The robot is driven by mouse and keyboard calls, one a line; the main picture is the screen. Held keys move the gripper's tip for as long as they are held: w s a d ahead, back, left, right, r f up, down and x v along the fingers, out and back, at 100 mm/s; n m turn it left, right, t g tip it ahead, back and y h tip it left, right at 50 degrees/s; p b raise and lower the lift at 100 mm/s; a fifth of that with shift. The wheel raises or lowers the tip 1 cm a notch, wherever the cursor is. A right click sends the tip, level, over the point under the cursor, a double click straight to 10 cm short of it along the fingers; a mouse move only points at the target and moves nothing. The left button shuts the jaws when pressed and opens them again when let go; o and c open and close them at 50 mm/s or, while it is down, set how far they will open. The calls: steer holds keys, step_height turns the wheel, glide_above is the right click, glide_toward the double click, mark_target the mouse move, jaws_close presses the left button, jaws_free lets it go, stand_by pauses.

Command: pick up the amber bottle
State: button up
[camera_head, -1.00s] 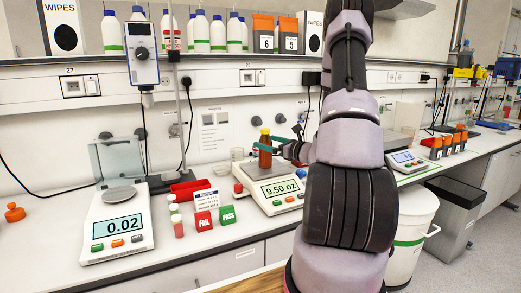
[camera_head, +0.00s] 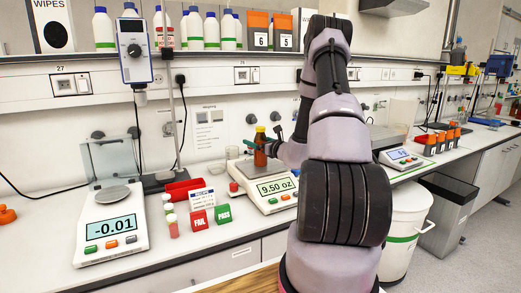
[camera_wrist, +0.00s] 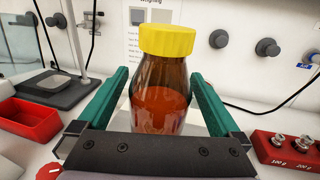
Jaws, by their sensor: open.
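The amber bottle (camera_head: 260,149) has a yellow cap and stands upright on the pan of the right-hand scale (camera_head: 270,191), whose display reads 9.50 oz. In the wrist view the amber bottle (camera_wrist: 160,92) is upright between the two green fingers of my gripper (camera_wrist: 160,95). The fingers are open, one on each side, with visible gaps to the glass. In the head view my gripper (camera_head: 262,145) is at the bottle's height, partly hidden by the bottle and my arm. The bottle's base is hidden behind the gripper body in the wrist view.
A left-hand scale (camera_head: 111,228) reads -0.01. Between the scales are a red tray (camera_head: 184,189), a red FAIL block (camera_head: 201,222), a green PASS block (camera_head: 223,213) and small vials (camera_head: 172,224). A red weight block (camera_wrist: 290,148) is at the right in the wrist view.

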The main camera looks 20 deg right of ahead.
steer(key=shift+w, duration=0.4)
steer(key=shift+a, duration=0.1)
jaws_close()
steer(key=shift+r, duration=0.1)
